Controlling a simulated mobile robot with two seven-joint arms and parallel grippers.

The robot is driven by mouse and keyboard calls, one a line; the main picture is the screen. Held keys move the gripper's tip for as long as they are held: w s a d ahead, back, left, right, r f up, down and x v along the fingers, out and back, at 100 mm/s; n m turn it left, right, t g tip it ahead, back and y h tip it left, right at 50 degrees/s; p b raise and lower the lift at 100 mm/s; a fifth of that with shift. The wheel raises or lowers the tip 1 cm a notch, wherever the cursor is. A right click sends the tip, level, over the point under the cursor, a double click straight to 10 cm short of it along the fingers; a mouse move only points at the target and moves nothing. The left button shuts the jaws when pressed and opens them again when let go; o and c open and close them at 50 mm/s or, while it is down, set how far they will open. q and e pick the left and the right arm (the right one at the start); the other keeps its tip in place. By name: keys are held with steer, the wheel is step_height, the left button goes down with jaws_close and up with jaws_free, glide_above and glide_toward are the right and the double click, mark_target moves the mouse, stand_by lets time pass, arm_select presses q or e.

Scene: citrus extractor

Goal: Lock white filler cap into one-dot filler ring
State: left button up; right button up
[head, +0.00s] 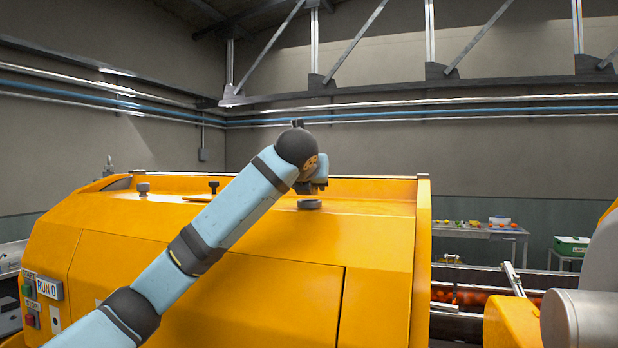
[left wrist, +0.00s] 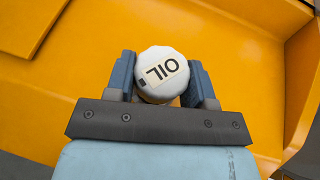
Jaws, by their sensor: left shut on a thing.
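The white filler cap (left wrist: 164,72) with a label reading "OIL" sits between the two blue fingers of my left gripper (left wrist: 163,84) in the left wrist view. The gripper is shut on it. In the head view, my left gripper (head: 313,189) is over the top of the yellow machine, just above a dark round ring (head: 309,205). No dot marks can be made out on this ring. The cap cannot be made out in the head view, and it hides whatever is beneath it in the wrist view. My right gripper is not in view.
The yellow machine (head: 290,245) fills the middle. A dark round fitting (head: 143,188) and a black T-shaped knob (head: 213,187) stand on its top, left of my arm. A control box (head: 49,288) is on its left side. A table (head: 480,232) stands behind at right.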

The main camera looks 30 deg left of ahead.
arm_select(q)
steer(key=shift+f, duration=0.9)
steer(key=shift+r, duration=0.15)
stand_by(0.4)
steer(key=shift+r+p, duration=0.35)
steer(key=shift+r, duration=0.15)
steer(key=shift+f, duration=0.55)
stand_by(0.5)
steer(key=shift+r, duration=0.55)
steer(key=shift+f, duration=0.55)
stand_by(0.6)
steer(key=shift+r, duration=0.45)
steer(key=shift+f, duration=0.65)
steer(key=shift+r, duration=0.15)
